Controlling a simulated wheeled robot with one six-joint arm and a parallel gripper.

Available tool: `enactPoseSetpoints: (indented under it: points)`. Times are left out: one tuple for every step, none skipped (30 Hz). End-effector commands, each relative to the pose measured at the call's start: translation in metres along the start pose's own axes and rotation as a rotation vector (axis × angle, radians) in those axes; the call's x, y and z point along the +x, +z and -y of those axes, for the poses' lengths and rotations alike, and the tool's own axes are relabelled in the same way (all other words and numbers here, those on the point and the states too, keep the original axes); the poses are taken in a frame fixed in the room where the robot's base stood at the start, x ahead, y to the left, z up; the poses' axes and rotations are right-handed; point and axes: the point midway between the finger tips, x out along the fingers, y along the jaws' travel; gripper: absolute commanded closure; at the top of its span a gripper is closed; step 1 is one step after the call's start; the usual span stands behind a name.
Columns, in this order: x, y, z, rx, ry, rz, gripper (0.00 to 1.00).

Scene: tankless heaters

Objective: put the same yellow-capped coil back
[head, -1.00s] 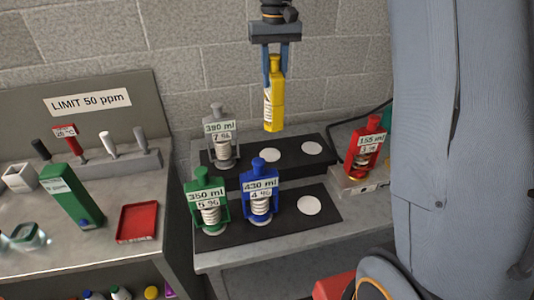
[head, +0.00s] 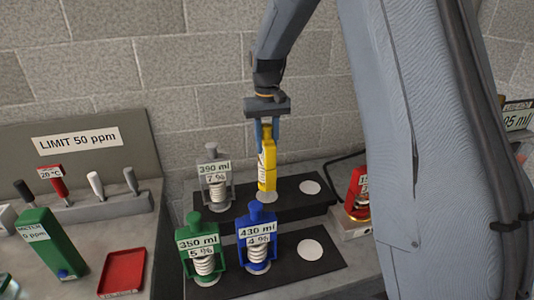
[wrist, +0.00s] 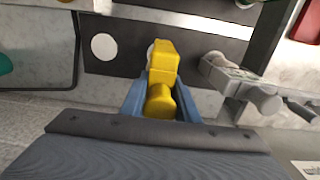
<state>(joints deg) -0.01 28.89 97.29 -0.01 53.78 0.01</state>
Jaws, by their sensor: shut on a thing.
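The yellow-capped coil (head: 267,170) hangs upright in my gripper (head: 267,128). Its lower end is just over the middle white disc (head: 267,198) of the rear black mat (head: 290,203). I cannot tell whether it touches the disc. In the wrist view, the blue fingers of my gripper (wrist: 161,100) close on both sides of the yellow cap (wrist: 163,62), which hides most of the disc below. The grey coil (head: 214,180), labelled 390 ml and 7 %, stands to its left on the same mat.
The rear mat's right disc (head: 310,187) is bare. On the front mat stand a green coil (head: 200,245) and a blue coil (head: 258,238), with a bare disc (head: 310,250) to their right. A red coil (head: 357,190), partly hidden by my arm, stands at the right.

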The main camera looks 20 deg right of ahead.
Motion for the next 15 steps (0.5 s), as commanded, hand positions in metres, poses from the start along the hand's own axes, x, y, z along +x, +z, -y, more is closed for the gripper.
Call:
enactPoseSetpoints:
  points:
    - [0.002, 0.000, 0.000, 0.000, 0.000, 0.000, 1.00]
    - [0.004, 0.000, 0.000, 0.000, 0.000, 0.000, 1.00]
    - [0.008, 0.001, 0.000, 0.000, 0.000, 0.002, 1.00]
    - [0.012, 0.001, 0.000, 0.000, 0.000, 0.002, 1.00]
    - [0.016, 0.001, 0.000, 0.000, 0.000, 0.002, 1.00]
    - [0.022, 0.001, 0.000, 0.000, 0.000, 0.003, 1.00]
    - [0.025, 0.001, 0.000, 0.000, 0.000, 0.002, 1.00]
    - [0.029, 0.001, 0.000, 0.000, 0.000, 0.002, 1.00]
    - [0.033, 0.001, 0.000, 0.000, 0.000, 0.002, 1.00]
    - [0.034, 0.001, 0.000, 0.000, 0.000, 0.001, 1.00]
    - [0.035, 0.000, 0.000, 0.000, 0.000, 0.000, 1.00]
    - [0.035, 0.000, 0.000, 0.000, 0.000, -0.002, 1.00]
    - [0.035, 0.000, 0.000, 0.000, 0.000, -0.002, 1.00]
    - [0.035, 0.000, 0.000, 0.000, 0.000, -0.002, 1.00]
    - [0.035, 0.000, 0.000, 0.000, 0.000, -0.002, 1.00]
